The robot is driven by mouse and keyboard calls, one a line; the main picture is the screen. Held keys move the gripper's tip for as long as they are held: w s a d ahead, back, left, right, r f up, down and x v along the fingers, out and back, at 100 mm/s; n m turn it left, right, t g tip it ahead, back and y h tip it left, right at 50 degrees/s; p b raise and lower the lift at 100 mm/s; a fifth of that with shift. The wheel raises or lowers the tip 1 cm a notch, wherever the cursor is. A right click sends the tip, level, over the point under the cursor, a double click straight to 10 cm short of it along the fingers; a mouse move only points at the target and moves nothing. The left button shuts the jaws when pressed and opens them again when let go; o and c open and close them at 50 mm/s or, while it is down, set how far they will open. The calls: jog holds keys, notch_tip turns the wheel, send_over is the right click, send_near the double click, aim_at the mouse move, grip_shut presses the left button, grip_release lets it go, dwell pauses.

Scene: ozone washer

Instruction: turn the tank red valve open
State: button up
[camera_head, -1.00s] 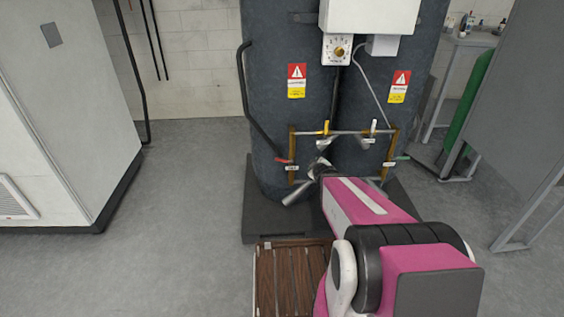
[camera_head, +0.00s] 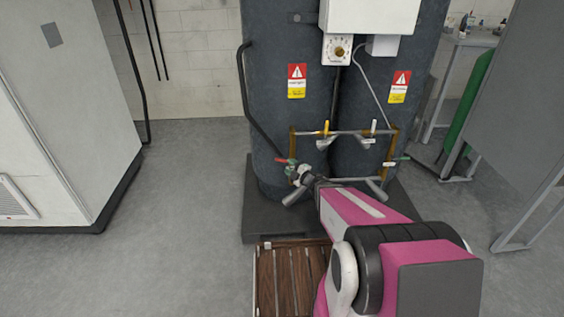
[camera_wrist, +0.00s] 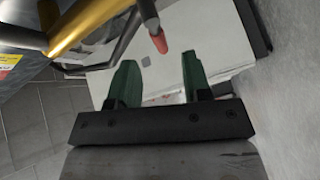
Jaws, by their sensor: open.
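The tank red valve has a red-tipped handle (camera_head: 283,160) low on the left side of the pipe frame, in front of the dark grey tanks (camera_head: 290,120). In the wrist view the red tip (camera_wrist: 159,42) points down toward the space between my fingers and lies just beyond the fingertips. My gripper (camera_head: 299,169) is at the left end of the pipe frame, close beside the red handle. In the wrist view my gripper (camera_wrist: 160,72) is open, with two green fingers apart and nothing held between them. The valve body is partly hidden behind my gripper in the head view.
Pipes with a yellow handle (camera_head: 326,128), a white handle (camera_head: 373,126) and a green handle (camera_head: 398,159) lie to the right. A wooden slatted platform (camera_head: 278,275) stands in front. A white cabinet (camera_head: 70,110) is at left; the floor between is clear.

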aim_at(282, 161)
jog(key=x, duration=0.6)
grip_shut()
